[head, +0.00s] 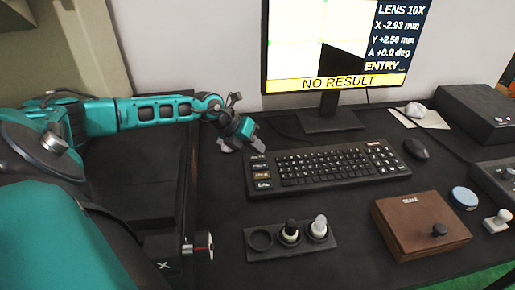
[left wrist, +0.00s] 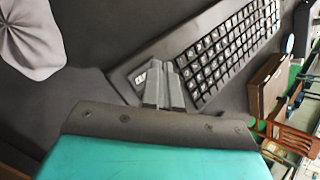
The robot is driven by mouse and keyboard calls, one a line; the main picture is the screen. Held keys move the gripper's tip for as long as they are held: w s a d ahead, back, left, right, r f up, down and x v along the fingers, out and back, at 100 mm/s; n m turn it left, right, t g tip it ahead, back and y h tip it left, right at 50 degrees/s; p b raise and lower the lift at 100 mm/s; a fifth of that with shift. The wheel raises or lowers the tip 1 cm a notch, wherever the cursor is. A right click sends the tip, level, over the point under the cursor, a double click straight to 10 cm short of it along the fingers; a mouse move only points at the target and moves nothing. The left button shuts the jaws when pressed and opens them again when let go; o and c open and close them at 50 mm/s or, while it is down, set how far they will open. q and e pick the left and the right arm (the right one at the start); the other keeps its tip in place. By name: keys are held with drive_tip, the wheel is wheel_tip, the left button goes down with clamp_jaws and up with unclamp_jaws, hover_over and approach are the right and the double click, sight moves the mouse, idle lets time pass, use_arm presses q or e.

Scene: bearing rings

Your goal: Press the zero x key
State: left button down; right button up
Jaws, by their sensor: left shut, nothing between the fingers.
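A black keyboard (head: 335,166) lies on the dark desk. A column of larger labelled keys (head: 261,176) runs down its left end; their lettering is too small to read, so I cannot tell which is zero x. My left gripper (head: 259,148) is shut and empty at the keyboard's top left corner, by the top of that column. In the left wrist view the closed fingers (left wrist: 165,88) overlap the keyboard's end (left wrist: 125,72), beside a light-marked key (left wrist: 140,77). Contact cannot be told. The monitor (head: 345,45) reads X -2.93 mm, Y +2.56 mm, A +0.0 deg, ENTRY, NO RESULT.
A black holder (head: 262,256) with two small knobbed pieces stands in front of the keyboard. A brown box (head: 412,224), a blue disc (head: 464,197) and a mouse (head: 416,148) are to the right. A black-red knob (head: 203,246) sits at lower left. Bare desk lies between keyboard and holder.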

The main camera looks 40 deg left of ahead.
use_arm(q)
drive_tip(key=shift+f, duration=0.35)
idle(0.3)
drive_tip(key=shift+f, duration=0.4)
drive_tip(key=shift+s+d+f+b, duration=0.1)
drive_tip(key=shift+s+f+b, duration=0.05)
drive_tip(key=shift+f+b, duration=0.15)
drive_tip(key=shift+d, duration=0.1)
idle(0.5)
drive_tip(key=shift+s+r+p, duration=0.1)
drive_tip(key=shift+r+p, duration=0.55)
drive_tip(key=shift+p, duration=0.25)
drive_tip(key=shift+r, duration=0.2)
